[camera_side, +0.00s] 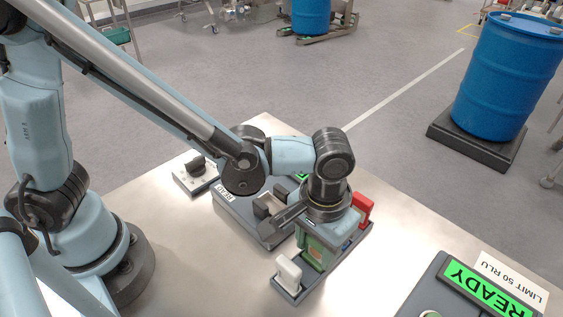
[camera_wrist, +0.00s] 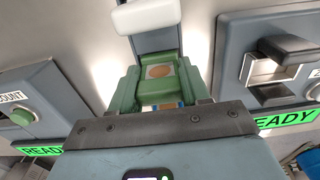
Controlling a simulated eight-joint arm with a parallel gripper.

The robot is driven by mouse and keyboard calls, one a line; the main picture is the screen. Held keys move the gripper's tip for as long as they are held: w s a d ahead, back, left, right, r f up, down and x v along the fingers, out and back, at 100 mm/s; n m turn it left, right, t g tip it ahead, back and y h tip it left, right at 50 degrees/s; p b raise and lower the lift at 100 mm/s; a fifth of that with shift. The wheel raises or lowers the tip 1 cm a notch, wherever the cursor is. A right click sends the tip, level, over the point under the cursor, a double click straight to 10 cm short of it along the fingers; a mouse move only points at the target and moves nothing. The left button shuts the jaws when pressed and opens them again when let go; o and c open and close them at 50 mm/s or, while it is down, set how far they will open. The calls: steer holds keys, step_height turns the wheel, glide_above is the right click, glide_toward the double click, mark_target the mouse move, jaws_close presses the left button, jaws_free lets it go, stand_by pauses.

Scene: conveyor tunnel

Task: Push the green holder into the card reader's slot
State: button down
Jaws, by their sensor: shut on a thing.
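The green holder (camera_side: 313,263) stands in the middle of a grey rack (camera_side: 329,271), between a white holder (camera_side: 288,274) and a red holder (camera_side: 364,209). I cannot tell whether it is seated in the rack or slightly raised. My gripper (camera_side: 322,238) reaches down over it and is shut on it. In the wrist view the green holder (camera_wrist: 158,72) shows a round copper-coloured spot between my fingers (camera_wrist: 160,98). The card reader (camera_side: 238,212) is left of the rack in the side view. Its slot (camera_wrist: 272,68) is at the right in the wrist view, apart from the holder.
A device with a READY screen (camera_side: 487,290) stands at the front right. A small box with a black knob (camera_side: 197,168) is behind the reader. Bare steel table (camera_side: 400,240) lies right of the rack. Blue drums (camera_side: 507,75) stand on the floor beyond.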

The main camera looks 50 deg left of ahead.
steer(key=shift+r, duration=1.3)
steer(key=shift+r, duration=0.55)
steer(key=w+a+r, duration=0.1)
steer(key=a+r, duration=0.9)
steer(key=a, duration=0.2)
steer(key=shift+a+f, duration=0.15)
steer(key=shift+f, duration=2.5)
steer(key=shift+w+f, duration=0.1)
steer(key=shift+f, duration=0.2)
